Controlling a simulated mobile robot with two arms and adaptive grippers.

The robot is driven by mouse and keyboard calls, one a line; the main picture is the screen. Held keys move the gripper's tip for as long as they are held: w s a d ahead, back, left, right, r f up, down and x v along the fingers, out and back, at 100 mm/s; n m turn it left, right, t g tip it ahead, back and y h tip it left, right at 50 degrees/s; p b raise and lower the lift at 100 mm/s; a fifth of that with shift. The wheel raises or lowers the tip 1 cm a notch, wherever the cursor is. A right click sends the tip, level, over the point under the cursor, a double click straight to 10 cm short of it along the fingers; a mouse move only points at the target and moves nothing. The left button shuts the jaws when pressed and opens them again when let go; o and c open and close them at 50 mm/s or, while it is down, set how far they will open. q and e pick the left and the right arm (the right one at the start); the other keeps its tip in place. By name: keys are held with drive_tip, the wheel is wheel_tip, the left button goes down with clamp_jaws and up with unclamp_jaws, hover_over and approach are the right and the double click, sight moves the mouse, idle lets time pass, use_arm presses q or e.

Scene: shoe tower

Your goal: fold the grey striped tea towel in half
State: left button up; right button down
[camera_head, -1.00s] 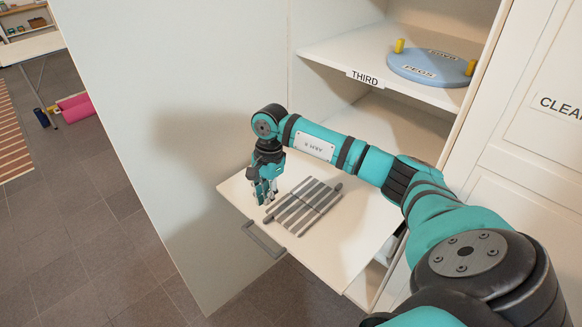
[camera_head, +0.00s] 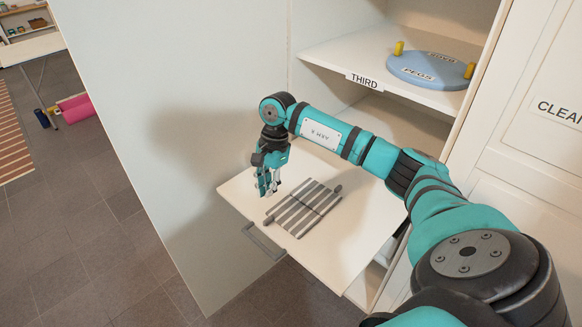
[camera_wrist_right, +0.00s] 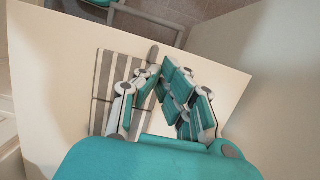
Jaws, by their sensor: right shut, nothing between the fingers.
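The grey striped tea towel (camera_head: 303,209) lies flat on a cream pull-out board (camera_head: 345,262), with a thin line across its middle and a dark tab at its edge. It also shows in the wrist view (camera_wrist_right: 104,75), partly hidden by my fingers. My right gripper (camera_head: 268,193) points down just above the board beside the towel's upper left edge, apart from the towel in the head view. In the wrist view (camera_wrist_right: 160,72) its fingertips come together with nothing between them. My left gripper is not in view.
The board has a grey bar handle (camera_head: 264,242) at its front edge. Above it is a shelf marked THIRD (camera_head: 365,80), holding a blue round pegs board (camera_head: 432,70). A pale cabinet side panel (camera_head: 170,110) stands at left. Bare board lies around the towel.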

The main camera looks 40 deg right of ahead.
drive_tip(key=shift+r, duration=0.25)
drive_tip(key=shift+d+r, duration=0.1)
drive_tip(key=shift+r, duration=0.05)
drive_tip(key=shift+d+r+y, duration=0.2)
drive_tip(key=shift+r+y, duration=0.2)
drive_tip(key=shift+r, duration=0.45)
drive_tip(key=shift+c, duration=2.4)
unclamp_jaws()
drive_tip(key=shift+p, duration=0.3)
